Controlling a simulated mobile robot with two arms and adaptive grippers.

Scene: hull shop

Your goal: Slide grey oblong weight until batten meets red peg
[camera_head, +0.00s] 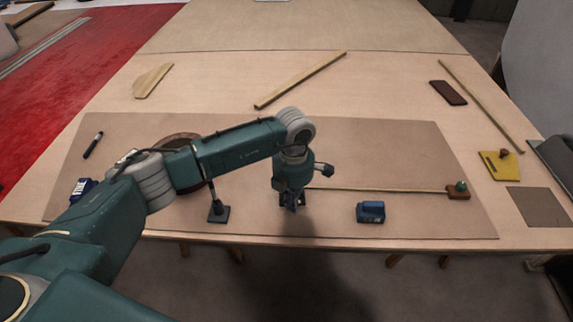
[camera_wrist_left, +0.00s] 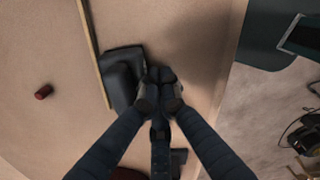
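The dark grey oblong weight (camera_wrist_left: 121,82) shows in the left wrist view against the near side of the thin wooden batten (camera_wrist_left: 92,45). The batten also shows in the head view (camera_head: 385,190), running right to a brown block with a green knob (camera_head: 458,191). The red peg (camera_wrist_left: 43,92) stands apart from the batten on its far side; in the head view my arm hides it. My left gripper (camera_wrist_left: 160,76) has its fingertips together at the weight's near edge, seemingly touching it; it also shows in the head view (camera_head: 292,204). My right gripper is out of view.
On the brown board (camera_head: 400,150), a blue weight (camera_head: 370,212) sits right of my left gripper and a dark weight with a post (camera_head: 218,212) left of it. A marker (camera_head: 93,145) lies far left. The table's near edge is close behind the gripper.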

